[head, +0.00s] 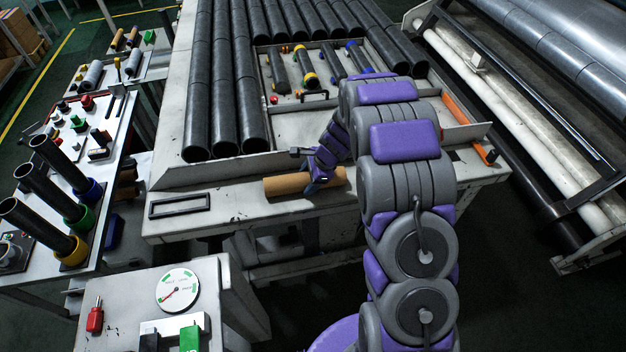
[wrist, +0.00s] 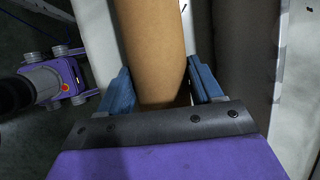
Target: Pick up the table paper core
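A brown paper core (head: 285,184) lies on its side along the front ledge of the white table (head: 240,212). My gripper (head: 309,168) is at the core's right part, with one finger on its far side and one on its near side. In the wrist view the core (wrist: 154,50) runs between the two blue fingers of my gripper (wrist: 157,68). The fingers stand apart, with a narrow gap visible beside the right finger. Contact on the left finger cannot be told. The core's near end is partly hidden by the gripper body.
Dark tubes (head: 222,90) fill the table behind the ledge. A black frame (head: 180,205) lies left of the core. A gauge cabinet (head: 150,305) stands front left, and large rollers (head: 540,110) are at right.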

